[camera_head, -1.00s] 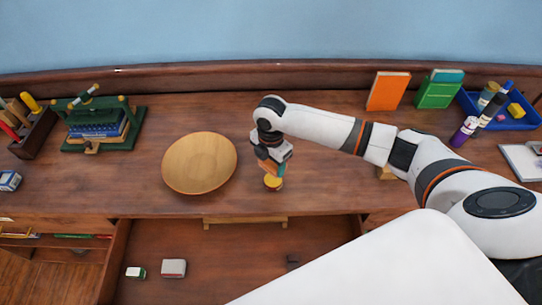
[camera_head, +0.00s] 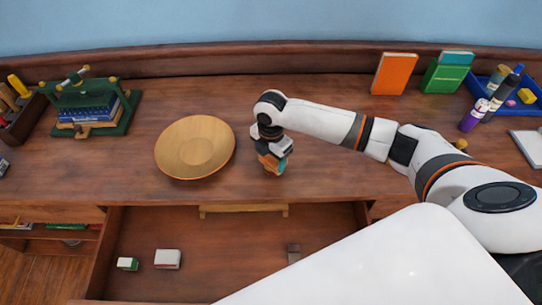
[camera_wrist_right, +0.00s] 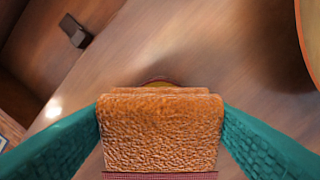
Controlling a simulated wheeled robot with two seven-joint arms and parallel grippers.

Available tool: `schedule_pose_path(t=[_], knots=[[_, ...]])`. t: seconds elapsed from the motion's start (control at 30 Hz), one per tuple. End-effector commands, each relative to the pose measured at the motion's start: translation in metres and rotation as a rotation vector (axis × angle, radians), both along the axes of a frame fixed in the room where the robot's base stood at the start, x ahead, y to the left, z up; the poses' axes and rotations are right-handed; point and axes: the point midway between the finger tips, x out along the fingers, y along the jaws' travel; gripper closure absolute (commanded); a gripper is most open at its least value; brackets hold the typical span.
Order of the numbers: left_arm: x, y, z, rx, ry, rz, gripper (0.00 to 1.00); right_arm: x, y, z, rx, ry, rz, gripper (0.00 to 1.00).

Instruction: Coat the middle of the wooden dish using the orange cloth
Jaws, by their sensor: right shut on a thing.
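The wooden dish (camera_head: 195,147), round, shallow and light brown, sits on the desk left of my right gripper. Its rim also shows at the upper right of the right wrist view (camera_wrist_right: 312,38). My right gripper (camera_head: 272,166) is just above the desk, apart from the dish. In the right wrist view its teal fingers are shut on the orange cloth (camera_wrist_right: 160,130), a thick, rough-textured block. Just beyond the cloth a small yellowish round edge (camera_wrist_right: 158,83) shows; most of it is hidden. I cannot tell whether the cloth touches it. My left gripper is not in view.
An open drawer (camera_head: 230,240) below the desk holds a few small boxes. A green book press (camera_head: 95,110) stands at left. Orange (camera_head: 394,74) and green (camera_head: 445,78) books and a blue tray (camera_head: 527,105) are at right. The desk between dish and gripper is clear.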

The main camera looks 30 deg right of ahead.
Motion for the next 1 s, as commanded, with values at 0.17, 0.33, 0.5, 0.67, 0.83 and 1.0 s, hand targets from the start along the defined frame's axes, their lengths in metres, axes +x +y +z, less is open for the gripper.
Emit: schedule_pose_path(t=[0.17, 0.33, 0.5, 0.67, 0.83, 1.0], knots=[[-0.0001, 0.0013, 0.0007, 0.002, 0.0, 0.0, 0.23, 0.0001, -0.0001, 0.0008, 0.0, -0.001, 0.0, 0.53], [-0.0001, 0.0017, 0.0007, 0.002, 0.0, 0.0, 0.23, 0.0001, -0.0001, 0.0008, 0.0, -0.001, 0.0, 0.53], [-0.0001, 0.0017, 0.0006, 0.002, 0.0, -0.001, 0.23, 0.0001, -0.0001, 0.0005, 0.0, 0.0, 0.0, 0.53], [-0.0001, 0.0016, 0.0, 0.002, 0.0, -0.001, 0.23, 0.0001, 0.0, -0.0008, 0.0, 0.0, 0.0, 0.53], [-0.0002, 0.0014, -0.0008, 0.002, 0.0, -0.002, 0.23, 0.0002, 0.0002, -0.003, 0.0, 0.0, 0.0, 0.53], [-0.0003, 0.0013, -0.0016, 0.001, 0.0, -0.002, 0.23, 0.0002, 0.0002, -0.005, 0.0, 0.0, 0.0, 0.53]])
